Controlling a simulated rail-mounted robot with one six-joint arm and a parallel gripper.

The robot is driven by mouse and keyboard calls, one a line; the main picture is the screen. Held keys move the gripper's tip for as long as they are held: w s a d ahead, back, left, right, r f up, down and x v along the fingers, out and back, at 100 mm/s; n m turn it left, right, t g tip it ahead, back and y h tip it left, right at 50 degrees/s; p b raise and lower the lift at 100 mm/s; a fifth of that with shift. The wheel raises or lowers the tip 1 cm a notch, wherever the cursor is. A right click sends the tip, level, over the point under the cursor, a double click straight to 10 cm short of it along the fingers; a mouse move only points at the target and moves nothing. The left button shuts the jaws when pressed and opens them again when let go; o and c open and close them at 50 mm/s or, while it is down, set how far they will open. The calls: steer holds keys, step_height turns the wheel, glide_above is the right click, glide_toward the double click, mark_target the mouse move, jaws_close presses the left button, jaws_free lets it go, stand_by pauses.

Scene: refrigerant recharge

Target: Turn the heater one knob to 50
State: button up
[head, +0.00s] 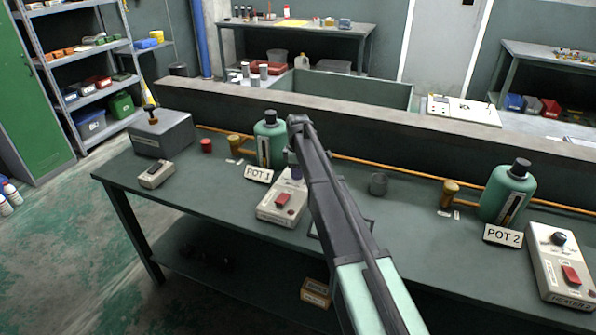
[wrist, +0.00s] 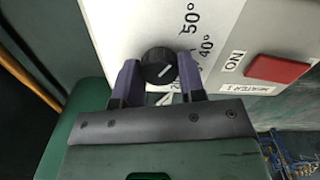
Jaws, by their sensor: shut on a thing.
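Heater one (head: 270,207) is a pale box with a red switch (head: 284,198), standing on the bench by the POT 1 sign (head: 258,174). In the wrist view, its black round knob (wrist: 158,66) sits between the two purple fingers of my gripper (wrist: 157,80), which is shut on it. The knob's white line slants to the upper right, roughly toward the 40° (wrist: 206,48) and 50° (wrist: 189,18) labels; the exact setting is unclear. The red switch (wrist: 277,69) beside ON shows on the right. In the head view my arm and gripper (head: 296,173) hide the knob.
A green bottle (head: 270,138) stands close behind heater one. Heater two (head: 558,265) and another green bottle (head: 508,192) are at the right. A grey box (head: 163,134) and a small pale device (head: 157,174) are at the left. An orange pipe runs along the back.

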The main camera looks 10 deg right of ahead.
stand_by(0.4)
steer(key=o, duration=0.9)
steer(key=shift+o, duration=0.2)
step_height(320, 180, up, 11)
steer(key=p, duration=1.1)
steer(key=shift+f, duration=0.15)
